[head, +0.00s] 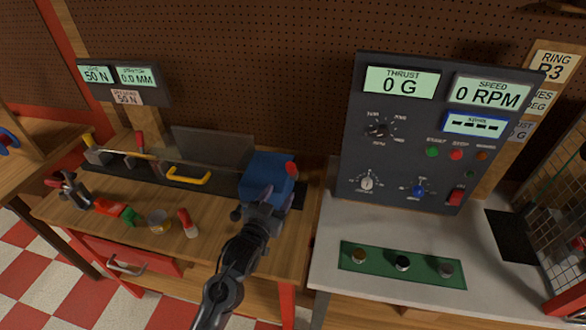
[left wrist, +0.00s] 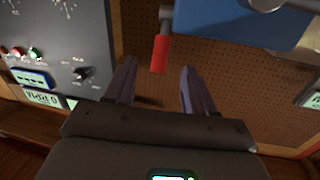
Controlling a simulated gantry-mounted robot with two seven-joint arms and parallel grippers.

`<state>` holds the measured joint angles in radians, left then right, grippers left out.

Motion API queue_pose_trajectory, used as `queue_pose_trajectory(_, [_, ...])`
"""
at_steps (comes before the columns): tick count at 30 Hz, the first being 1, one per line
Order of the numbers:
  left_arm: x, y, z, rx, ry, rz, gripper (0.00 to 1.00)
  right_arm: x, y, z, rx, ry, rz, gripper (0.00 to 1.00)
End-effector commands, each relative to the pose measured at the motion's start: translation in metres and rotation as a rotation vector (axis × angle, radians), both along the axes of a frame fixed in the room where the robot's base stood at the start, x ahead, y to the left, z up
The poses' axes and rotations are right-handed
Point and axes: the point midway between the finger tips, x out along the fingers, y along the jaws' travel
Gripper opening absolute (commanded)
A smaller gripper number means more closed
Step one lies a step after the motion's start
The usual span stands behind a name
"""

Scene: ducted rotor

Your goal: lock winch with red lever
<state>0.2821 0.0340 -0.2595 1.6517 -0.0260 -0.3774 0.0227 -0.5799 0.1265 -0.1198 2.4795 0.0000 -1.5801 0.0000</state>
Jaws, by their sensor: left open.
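The winch is a blue block (head: 265,178) at the right end of the wooden bench in the head view. Its blue body also fills the top of the left wrist view (left wrist: 240,22). The red lever (head: 291,168) shows as a small red tip at the block's right. In the left wrist view the red lever handle (left wrist: 160,54) hangs from a metal stem. My left gripper (head: 264,203) is just in front of the block. Its open fingers (left wrist: 158,72) lie either side of the handle in the picture, with gaps. I cannot tell their depth. My right gripper is not in view.
A grey control panel (head: 430,190) stands close at the right, above a green strip (head: 400,264) with knobs. A yellow handle (head: 188,177) is left of the block. Small parts, including a red-and-white cylinder (head: 188,222), stand on the bench front (head: 165,242).

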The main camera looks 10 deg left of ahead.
Motion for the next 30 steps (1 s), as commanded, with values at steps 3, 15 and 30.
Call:
queue_pose_trajectory(3, [0.010, -0.001, 0.018, -0.001, -0.030, 0.000, 0.55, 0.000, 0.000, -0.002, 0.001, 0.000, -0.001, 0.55])
queue_pose_trajectory(15, [0.059, -0.014, 0.022, -0.001, -0.036, 0.001, 0.55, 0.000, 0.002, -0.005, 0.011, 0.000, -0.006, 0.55])
queue_pose_trajectory(30, [0.109, -0.027, 0.021, -0.001, -0.035, 0.001, 0.55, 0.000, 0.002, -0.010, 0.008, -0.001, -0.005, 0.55])
